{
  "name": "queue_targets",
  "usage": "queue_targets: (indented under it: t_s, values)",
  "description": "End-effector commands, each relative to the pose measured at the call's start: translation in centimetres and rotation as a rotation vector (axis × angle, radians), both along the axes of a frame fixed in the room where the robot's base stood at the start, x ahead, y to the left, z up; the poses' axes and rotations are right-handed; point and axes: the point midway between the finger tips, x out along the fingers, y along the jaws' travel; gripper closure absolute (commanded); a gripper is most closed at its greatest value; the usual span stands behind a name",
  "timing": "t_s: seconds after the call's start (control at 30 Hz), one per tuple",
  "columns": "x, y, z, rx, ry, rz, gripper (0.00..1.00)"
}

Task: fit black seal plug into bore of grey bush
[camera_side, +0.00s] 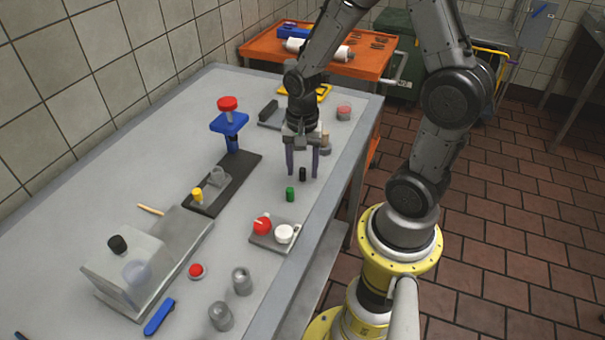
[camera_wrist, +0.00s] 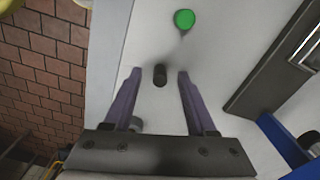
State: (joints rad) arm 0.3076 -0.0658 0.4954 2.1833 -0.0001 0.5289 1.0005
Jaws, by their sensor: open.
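The black seal plug (camera_side: 302,174) stands on the table between the fingertips of my gripper (camera_side: 303,172). In the wrist view the black plug (camera_wrist: 160,75) sits between the two purple fingers of my gripper (camera_wrist: 158,73), with a gap on each side. My gripper is open and points down. A grey bush (camera_side: 217,176) stands on the dark base plate of the blue press. Two more grey hollow bushes, one (camera_side: 242,282) and another (camera_side: 220,317), stand near the table's front. I cannot tell which one the task means.
A green plug (camera_side: 290,194) stands close by; the wrist view shows it too (camera_wrist: 184,19). A yellow plug (camera_side: 197,195) is on the dark base plate (camera_side: 240,171). The blue press (camera_side: 230,123) rises left of my gripper. A small tray (camera_side: 262,241) holds red and white items.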

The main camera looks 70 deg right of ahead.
Motion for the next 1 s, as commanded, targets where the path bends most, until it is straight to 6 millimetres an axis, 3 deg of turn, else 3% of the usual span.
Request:
queue_targets:
  t_s: [0.1,0.4,0.83,1.0]
  values:
    - [0.0,0.0,0.0,0.000,0.000,0.000,0.47]
    - [0.0,0.0,0.1,0.000,0.000,0.000,1.00]
    - [0.0,0.0,0.2,0.000,-0.001,0.000,1.00]
    - [0.1,0.0,1.1,-0.002,-0.005,0.000,1.00]
